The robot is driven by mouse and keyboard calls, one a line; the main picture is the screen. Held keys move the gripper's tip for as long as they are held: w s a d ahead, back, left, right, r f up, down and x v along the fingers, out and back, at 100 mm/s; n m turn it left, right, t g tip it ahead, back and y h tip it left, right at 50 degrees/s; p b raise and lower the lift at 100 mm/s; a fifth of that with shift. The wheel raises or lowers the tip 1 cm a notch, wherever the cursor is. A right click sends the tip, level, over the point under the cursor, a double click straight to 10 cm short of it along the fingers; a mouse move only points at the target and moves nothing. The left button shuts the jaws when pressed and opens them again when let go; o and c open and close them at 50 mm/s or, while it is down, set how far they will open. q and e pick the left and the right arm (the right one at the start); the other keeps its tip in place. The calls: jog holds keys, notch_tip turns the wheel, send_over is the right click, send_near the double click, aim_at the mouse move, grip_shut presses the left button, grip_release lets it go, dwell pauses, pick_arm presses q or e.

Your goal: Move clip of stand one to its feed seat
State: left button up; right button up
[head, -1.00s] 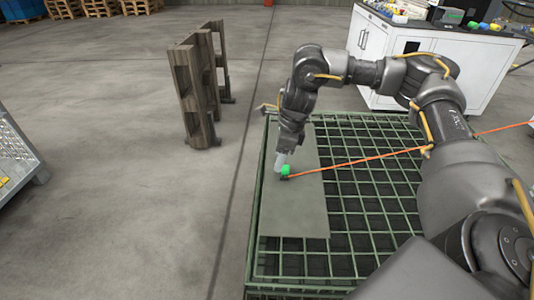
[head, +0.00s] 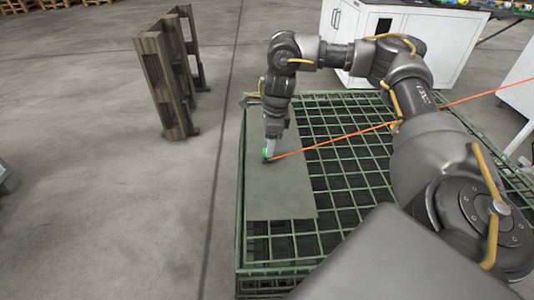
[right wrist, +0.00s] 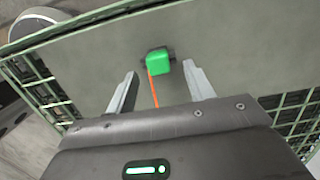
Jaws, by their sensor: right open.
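A green clip (right wrist: 158,62) with an orange cord lies on a grey plate (head: 283,197). In the head view only a little of the clip's green (head: 265,153) shows beside my fingers. My right gripper (head: 269,152) points down at it. In the right wrist view the gripper (right wrist: 163,76) is open, with one finger on each side of the cord. The clip sits between the finger lines, just beyond the tips, and I see no contact. My left gripper is not in view. I cannot identify a feed seat.
The plate lies on the left part of a green wire-mesh crate (head: 330,238). The orange cord (head: 335,136) runs from the clip up to the right, past my right arm. A wooden pallet (head: 165,85) stands on edge at the left. A white cabinet (head: 440,45) stands behind.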

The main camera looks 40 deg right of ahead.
jog(key=f, duration=0.4)
jog(key=shift+w+a+b, duration=0.1)
jog(key=shift+a+b, duration=0.15)
jog(key=shift+b, duration=0.1)
jog(key=shift+f, duration=0.4)
jog(key=c, duration=1.1)
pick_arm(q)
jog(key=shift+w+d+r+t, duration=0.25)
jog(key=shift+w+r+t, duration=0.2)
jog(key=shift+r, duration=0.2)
pick_arm(e)
jog(key=shift+c, duration=0.2)
jog(key=shift+r, duration=0.1)
